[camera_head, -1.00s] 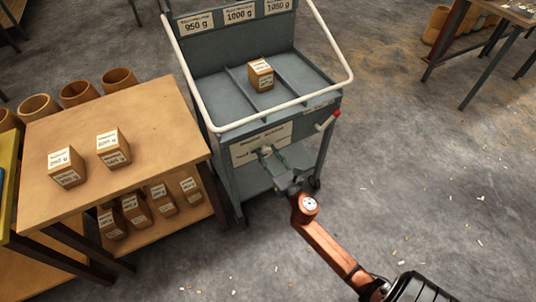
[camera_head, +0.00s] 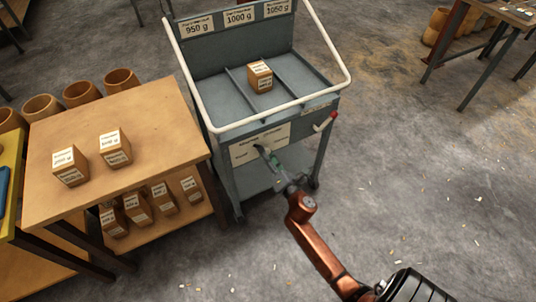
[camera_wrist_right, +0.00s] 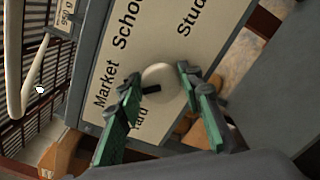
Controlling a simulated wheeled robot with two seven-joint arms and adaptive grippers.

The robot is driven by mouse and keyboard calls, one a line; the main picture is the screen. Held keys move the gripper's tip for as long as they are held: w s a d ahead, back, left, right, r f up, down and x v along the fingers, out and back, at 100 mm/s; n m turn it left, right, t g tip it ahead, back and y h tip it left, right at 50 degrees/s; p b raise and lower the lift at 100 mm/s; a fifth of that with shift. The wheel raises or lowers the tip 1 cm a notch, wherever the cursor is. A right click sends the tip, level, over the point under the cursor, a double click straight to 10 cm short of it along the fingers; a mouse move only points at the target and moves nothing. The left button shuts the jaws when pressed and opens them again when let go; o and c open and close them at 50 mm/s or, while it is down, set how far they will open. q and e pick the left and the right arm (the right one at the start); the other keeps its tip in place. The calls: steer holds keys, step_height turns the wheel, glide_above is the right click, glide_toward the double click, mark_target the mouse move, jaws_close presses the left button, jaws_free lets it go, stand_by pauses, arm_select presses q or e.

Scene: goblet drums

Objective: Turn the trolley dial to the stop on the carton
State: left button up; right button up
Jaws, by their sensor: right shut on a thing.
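The blue-grey trolley (camera_head: 226,84) stands at the centre, with a small brown carton (camera_head: 260,76) in its middle bay. The carton's white label is too small to read. The trolley's front plate (camera_head: 272,139) also shows in the right wrist view (camera_wrist_right: 130,62), with "Market", "School", a cut-off "Stud" and a partly hidden word. There the round white dial (camera_wrist_right: 168,80) has a black mark on its left side. My right gripper (camera_head: 266,152) is at the plate, its green-padded fingers shut on the dial from both sides. My left gripper is out of view.
A wooden bench (camera_head: 150,107) stands left of the trolley, with two labelled cartons on top and several below. Drum shells (camera_head: 84,92) stand behind it. A red-tipped lever (camera_head: 326,121) is on the trolley's front right. The floor at right (camera_head: 440,200) is mostly clear.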

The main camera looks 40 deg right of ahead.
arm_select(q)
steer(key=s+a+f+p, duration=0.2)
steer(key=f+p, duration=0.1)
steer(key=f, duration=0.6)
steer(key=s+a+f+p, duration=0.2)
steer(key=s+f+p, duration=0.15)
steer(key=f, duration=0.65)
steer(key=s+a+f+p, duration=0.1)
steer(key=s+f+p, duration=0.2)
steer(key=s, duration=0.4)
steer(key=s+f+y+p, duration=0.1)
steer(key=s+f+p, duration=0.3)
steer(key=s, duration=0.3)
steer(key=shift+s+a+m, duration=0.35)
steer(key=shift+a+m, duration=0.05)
arm_select(e)
steer(key=shift+a+f+m, duration=0.1)
steer(key=shift+f+m, duration=0.05)
steer(key=shift+m, duration=4.2)
steer(key=shift+f+m, duration=0.15)
steer(key=shift+m, duration=4.25)
steer(key=shift+a+f+m, duration=0.1)
steer(key=shift+f+m, duration=0.05)
steer(key=shift+m, duration=4.2)
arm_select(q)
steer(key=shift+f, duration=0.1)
arm_select(e)
steer(key=o, duration=1.1)
